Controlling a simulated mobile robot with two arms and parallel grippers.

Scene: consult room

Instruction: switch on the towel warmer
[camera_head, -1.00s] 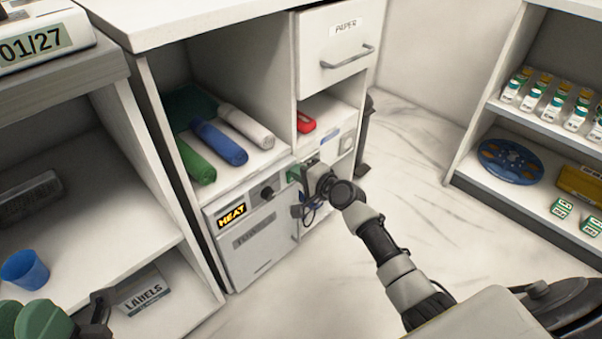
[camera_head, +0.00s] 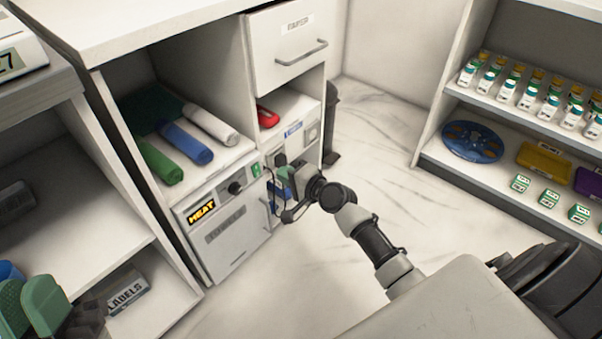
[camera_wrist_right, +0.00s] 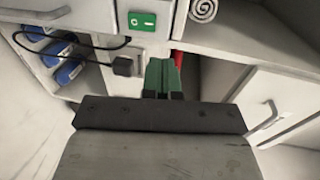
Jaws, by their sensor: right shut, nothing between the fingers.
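The towel warmer (camera_head: 225,235) is a pale box with a lit HEAT sign, a dark knob and a door, low in the left cabinet. A green switch (camera_head: 255,170) sits at its upper right; in the right wrist view the switch (camera_wrist_right: 142,22) shows white marks on its face. My right gripper (camera_wrist_right: 163,78) is shut and empty, its green fingertips below and slightly right of the switch, apart from it in the picture.
A black plug (camera_wrist_right: 124,66) with a cable is left of my right fingertips. Green, blue and white rolls (camera_head: 187,142) lie above the warmer. A red object (camera_head: 267,116) is under the paper drawer (camera_head: 295,45).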

